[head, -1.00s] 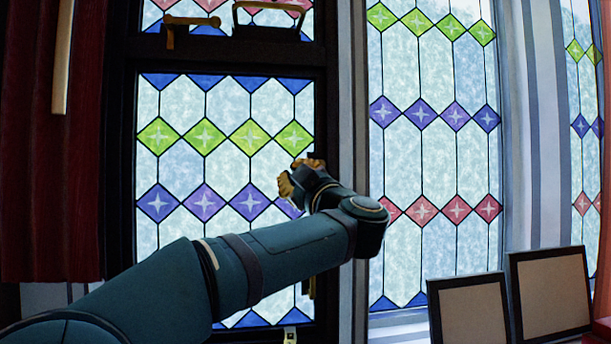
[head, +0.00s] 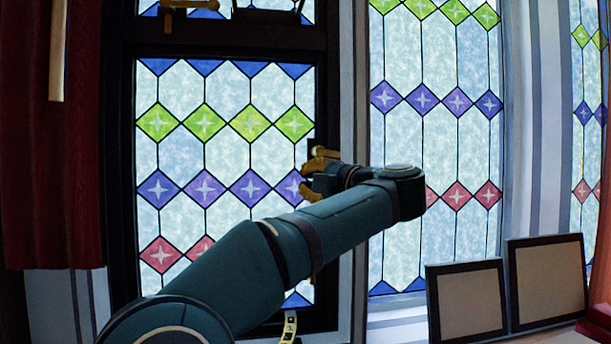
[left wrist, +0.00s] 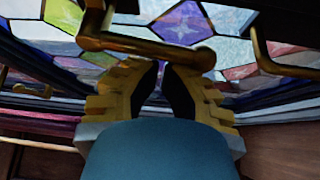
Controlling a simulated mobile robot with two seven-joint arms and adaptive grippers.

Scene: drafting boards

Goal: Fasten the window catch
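The window catch, a bent brass handle (left wrist: 145,46), crosses just beyond my fingertips in the left wrist view. In the head view it seems to be the brass piece (head: 321,152) at the dark mount on the right side of the dark-framed window (head: 124,200); similar finger colour makes the two hard to separate. My left gripper (head: 304,179) is beside it, its yellow fingers apart. In the left wrist view the fingers (left wrist: 161,72) flank a narrow gap, with no handle visibly clamped between them. Whether they touch the catch cannot be told. My right gripper is not in view.
Another brass fitting (head: 190,5) sits on the frame's upper bar. Two framed boards (head: 468,305) (head: 548,282) lean at the lower right. A red curtain (head: 45,190) hangs at the left. A brass piece (head: 312,270) shows low on the window's right edge.

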